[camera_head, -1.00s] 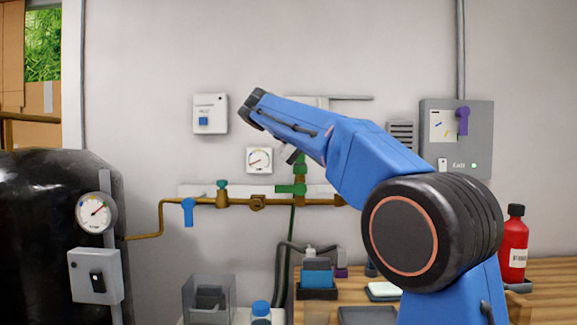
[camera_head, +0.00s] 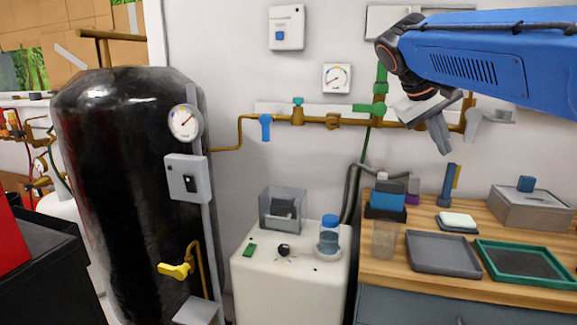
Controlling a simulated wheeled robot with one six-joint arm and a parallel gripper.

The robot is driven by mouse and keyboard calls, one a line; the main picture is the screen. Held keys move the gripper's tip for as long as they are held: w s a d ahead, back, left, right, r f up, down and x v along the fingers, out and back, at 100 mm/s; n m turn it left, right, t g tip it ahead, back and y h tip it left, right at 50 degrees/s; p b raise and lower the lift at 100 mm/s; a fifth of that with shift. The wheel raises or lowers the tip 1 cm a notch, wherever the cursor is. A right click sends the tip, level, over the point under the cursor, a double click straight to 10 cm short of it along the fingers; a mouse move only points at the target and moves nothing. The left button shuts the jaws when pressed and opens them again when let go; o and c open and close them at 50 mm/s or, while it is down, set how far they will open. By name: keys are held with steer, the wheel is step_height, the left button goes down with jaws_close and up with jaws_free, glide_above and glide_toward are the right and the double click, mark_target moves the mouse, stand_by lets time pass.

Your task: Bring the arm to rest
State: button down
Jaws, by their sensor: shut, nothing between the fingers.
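My blue arm (camera_head: 480,62) reaches in from the upper right, its forearm roughly level and its black wrist bent downward at the left end. My gripper (camera_head: 441,143) hangs below the wrist with its grey fingers pointing down. It is shut and empty. In the picture it lies in front of the wall pipes and above the wooden bench (camera_head: 405,272); it appears to touch nothing. The rest of the arm is outside the view.
A brass pipe (camera_head: 228,149) with valves runs along the wall behind the gripper. A black tank (camera_head: 130,180) stands at left. A white cabinet (camera_head: 300,268) carries a clear bin and a bottle (camera_head: 329,232). The bench holds a grey tray (camera_head: 443,253) and a green-rimmed tray (camera_head: 490,272).

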steer(key=s+a+f+t+y, duration=0.1)
steer(key=s+a+f+y, duration=0.2)
steer(key=s+f, duration=0.9)
steer(key=s+a+f+t+y, duration=0.1)
steer(key=s+a+f+y, duration=0.2)
steer(key=s+f, duration=1)
step_height(320, 180, down, 6)
steer(key=shift+a+r+y, duration=0.15)
steer(key=shift+a+y, duration=0.2)
steer(key=shift+y, duration=0.05)
